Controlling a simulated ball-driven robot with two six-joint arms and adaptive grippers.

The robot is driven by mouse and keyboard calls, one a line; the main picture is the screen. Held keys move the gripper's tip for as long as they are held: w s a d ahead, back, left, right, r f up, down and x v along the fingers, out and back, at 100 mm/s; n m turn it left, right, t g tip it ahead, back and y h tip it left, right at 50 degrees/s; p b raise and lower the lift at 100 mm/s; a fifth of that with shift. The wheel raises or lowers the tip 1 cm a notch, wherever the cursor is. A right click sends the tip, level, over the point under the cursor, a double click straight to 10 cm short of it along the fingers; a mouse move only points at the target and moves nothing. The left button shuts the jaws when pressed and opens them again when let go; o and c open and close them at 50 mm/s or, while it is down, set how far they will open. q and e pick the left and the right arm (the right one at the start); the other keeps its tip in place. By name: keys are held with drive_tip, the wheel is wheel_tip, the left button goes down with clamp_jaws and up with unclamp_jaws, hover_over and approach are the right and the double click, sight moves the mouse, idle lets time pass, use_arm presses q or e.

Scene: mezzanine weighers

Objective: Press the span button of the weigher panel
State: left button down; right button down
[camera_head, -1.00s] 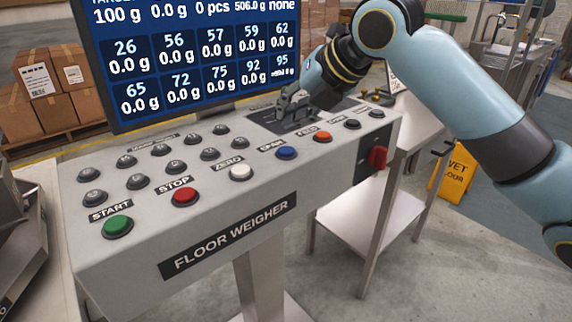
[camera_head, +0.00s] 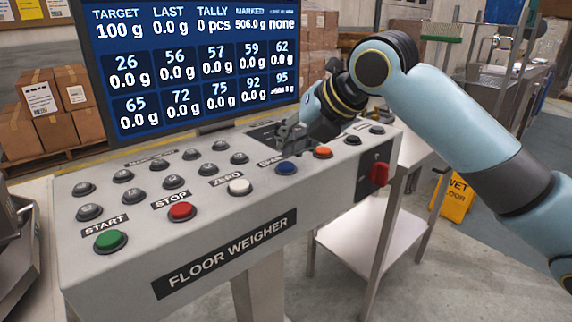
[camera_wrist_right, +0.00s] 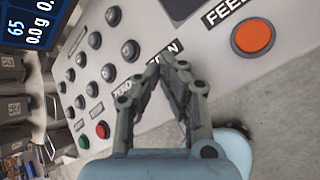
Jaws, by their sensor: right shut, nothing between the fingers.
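The grey weigher panel (camera_head: 130,250) carries rows of buttons. The blue span button (camera_head: 286,168) sits in its front row, between the white zero button (camera_head: 239,187) and the orange feed button (camera_head: 323,152). My right gripper (camera_head: 283,137) is shut and empty, just behind the blue button in the picture and apart from it; its fingertips partly cover the SPAN label. In the right wrist view my shut fingertips (camera_wrist_right: 166,60) lie over the SPAN label, and the fingers hide the blue button. The orange feed button (camera_wrist_right: 254,37) shows there to the right. My left gripper is not in view.
The display screen (camera_head: 190,70) stands behind the panel. A red switch (camera_head: 380,174) sticks out at the panel's right end. The green start button (camera_head: 110,241) and red stop button (camera_head: 181,212) are at the left. A white side table (camera_head: 365,225) stands to the right.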

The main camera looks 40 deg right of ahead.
sight(289, 163)
drive_tip(key=shift+f, duration=0.15)
idle(0.6)
drive_tip(key=shift+f, duration=0.3)
drive_tip(key=shift+f+b, duration=0.4)
idle(0.6)
drive_tip(key=shift+r, duration=0.1)
drive_tip(key=shift+r+p, duration=0.8)
drive_tip(key=shift+p, duration=0.1)
wheel_tip(289, 163, up, 5)
drive_tip(key=p, duration=0.4)
drive_tip(key=shift+p, duration=0.35)
